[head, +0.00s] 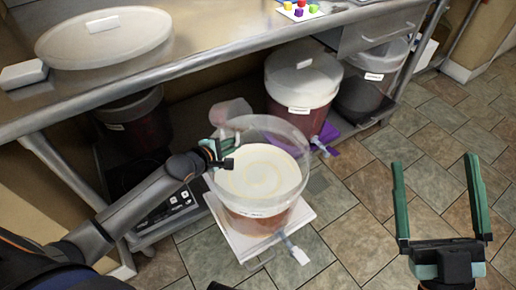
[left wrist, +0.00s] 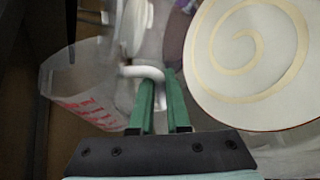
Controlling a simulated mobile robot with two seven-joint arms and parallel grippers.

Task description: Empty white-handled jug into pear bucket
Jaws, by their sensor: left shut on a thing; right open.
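A clear open bucket (head: 258,212) stands on a white stand, holding reddish-brown liquid topped by a pale swirl; its label is too small to read. The swirl (left wrist: 250,45) fills the right of the left wrist view. My left gripper (head: 222,150) is at the bucket's left rim, shut on the white handle (left wrist: 145,72) of a clear jug (left wrist: 75,85) with red markings. In the head view the jug (head: 232,110) is a faint pinkish shape by the far-left rim; its contents and exact tilt are unclear. My right gripper (head: 434,165) is open and empty over the floor.
The bucket's spigot (head: 295,250) points front right. Tiled floor at right is clear.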

